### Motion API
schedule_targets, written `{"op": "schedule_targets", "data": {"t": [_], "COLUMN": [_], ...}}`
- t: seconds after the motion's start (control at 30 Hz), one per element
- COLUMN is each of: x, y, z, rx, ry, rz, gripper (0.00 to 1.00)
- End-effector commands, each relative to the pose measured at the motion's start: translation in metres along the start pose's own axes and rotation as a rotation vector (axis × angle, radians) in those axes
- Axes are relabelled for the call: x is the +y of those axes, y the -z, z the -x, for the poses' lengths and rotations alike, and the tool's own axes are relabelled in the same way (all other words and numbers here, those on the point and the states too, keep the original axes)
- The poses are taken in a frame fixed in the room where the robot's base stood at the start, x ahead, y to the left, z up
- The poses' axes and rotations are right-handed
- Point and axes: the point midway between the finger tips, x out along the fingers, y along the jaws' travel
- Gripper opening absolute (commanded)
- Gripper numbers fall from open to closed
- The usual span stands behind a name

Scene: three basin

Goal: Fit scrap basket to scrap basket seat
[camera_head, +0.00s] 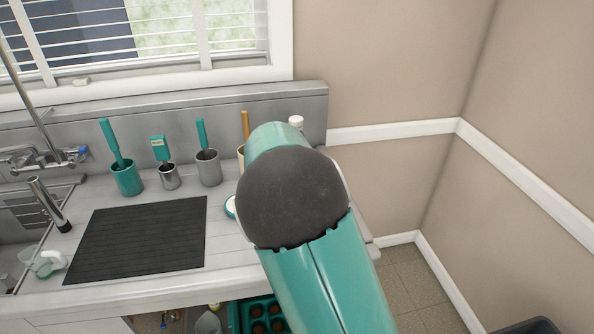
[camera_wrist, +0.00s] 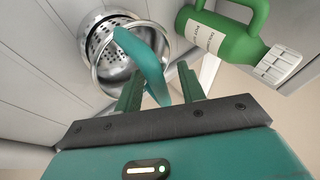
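In the wrist view a shiny perforated metal basket (camera_wrist: 101,38) with a bright round rim is at the upper left, tilted in the picture. A curved teal handle (camera_wrist: 145,62) rises from it and passes between my fingers. My gripper (camera_wrist: 160,88) has its two green fingers apart, one on each side of the handle, with a visible gap on the right side. I cannot tell the basket seat apart from the metal rings around the basket. In the head view my arm hides the gripper and basket.
A green jug (camera_wrist: 222,38) with a white cap stands close right of the basket. The head view shows a counter with a black mat (camera_head: 138,238), teal and grey utensil cups (camera_head: 127,180), a sink at left and a wall at right.

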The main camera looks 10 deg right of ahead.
Motion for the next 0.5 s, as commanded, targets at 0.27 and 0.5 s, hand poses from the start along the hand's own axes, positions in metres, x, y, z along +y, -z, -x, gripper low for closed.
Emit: {"op": "schedule_targets", "data": {"t": [0.27,0.5], "x": [-0.001,-0.001], "y": [-0.002,-0.002], "z": [0.059,0.107], "rx": [-0.005,-0.005], "ry": [0.004,0.004], "rz": [0.002,0.001], "gripper": [0.39,0.39]}}
